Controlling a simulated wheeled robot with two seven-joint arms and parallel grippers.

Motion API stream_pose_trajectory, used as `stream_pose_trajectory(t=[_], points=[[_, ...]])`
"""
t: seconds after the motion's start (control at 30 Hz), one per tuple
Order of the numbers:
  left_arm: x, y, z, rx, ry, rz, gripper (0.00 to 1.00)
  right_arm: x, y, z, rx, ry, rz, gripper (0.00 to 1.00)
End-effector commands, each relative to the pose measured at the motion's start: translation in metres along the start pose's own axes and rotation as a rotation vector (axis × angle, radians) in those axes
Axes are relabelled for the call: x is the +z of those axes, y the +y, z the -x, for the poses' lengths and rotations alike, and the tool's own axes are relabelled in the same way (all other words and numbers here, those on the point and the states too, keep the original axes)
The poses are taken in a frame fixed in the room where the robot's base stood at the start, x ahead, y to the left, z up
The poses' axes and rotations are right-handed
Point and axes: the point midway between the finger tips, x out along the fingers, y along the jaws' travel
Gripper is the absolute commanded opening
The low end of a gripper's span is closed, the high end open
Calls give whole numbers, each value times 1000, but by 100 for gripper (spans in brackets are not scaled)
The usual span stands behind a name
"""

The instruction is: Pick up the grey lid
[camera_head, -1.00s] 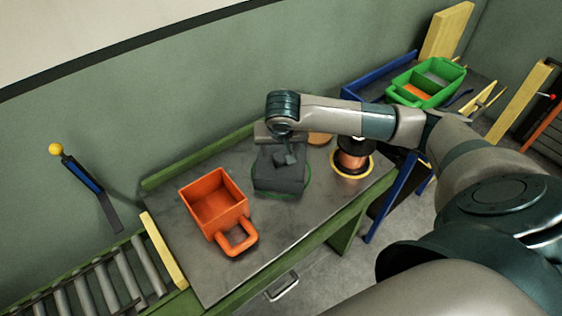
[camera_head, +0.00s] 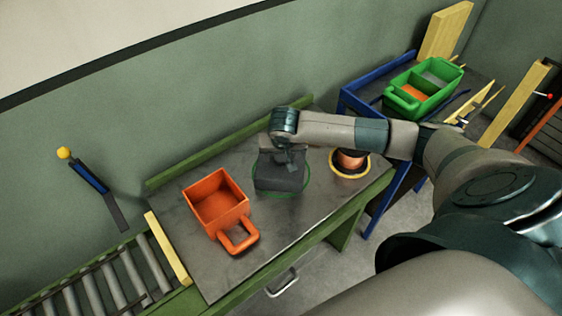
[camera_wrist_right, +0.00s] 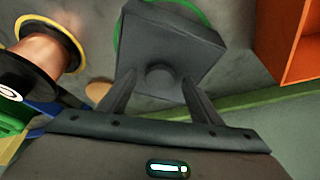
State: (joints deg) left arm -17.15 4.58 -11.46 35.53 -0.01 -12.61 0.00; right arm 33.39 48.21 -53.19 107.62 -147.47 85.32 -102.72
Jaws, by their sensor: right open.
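The grey lid (camera_head: 280,182) is a dark, boxy piece with a round knob on it, and it sits on the workbench inside a green ring. In the right wrist view the lid (camera_wrist_right: 168,35) lies just beyond my fingers, with its knob between and slightly ahead of the fingertips. My right gripper (camera_wrist_right: 158,88) is open and empty, one finger on each side of the knob. In the head view my right gripper (camera_head: 286,157) is above the lid, partly hidden by the wrist. My left gripper is not in view.
An orange handled bin (camera_head: 216,200) stands left of the lid. A copper spool (camera_head: 350,160) on a yellow ring stands to the right. A tan disc (camera_wrist_right: 97,92) lies near the lid. A green bin (camera_head: 425,87) is on the blue rack, and a roller conveyor (camera_head: 105,280) is at lower left.

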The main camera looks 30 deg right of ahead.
Motion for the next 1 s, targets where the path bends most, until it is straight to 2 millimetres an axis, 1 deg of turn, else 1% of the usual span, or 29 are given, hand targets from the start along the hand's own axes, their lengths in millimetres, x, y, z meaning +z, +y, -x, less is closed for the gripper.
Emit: stream_pose_trajectory(t=[0.4,0.47,0.5,0.57,0.6,0.63,0.67,0.87,1.0], points=[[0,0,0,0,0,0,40,0,0,0,-1,0,0,59],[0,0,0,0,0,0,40,0,0,0,-1,0,0,44],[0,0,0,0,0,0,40,0,0,0,-1,0,0,35],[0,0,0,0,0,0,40,0,0,0,0,0,0,20],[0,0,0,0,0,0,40,0,0,0,0,0,0,11],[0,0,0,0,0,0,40,0,0,0,0,0,0,4],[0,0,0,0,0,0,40,0,0,0,-1,0,0,2],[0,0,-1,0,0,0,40,0,0,0,-1,1,-1,2],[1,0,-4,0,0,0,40,-3,0,4,-2,2,-1,2]])
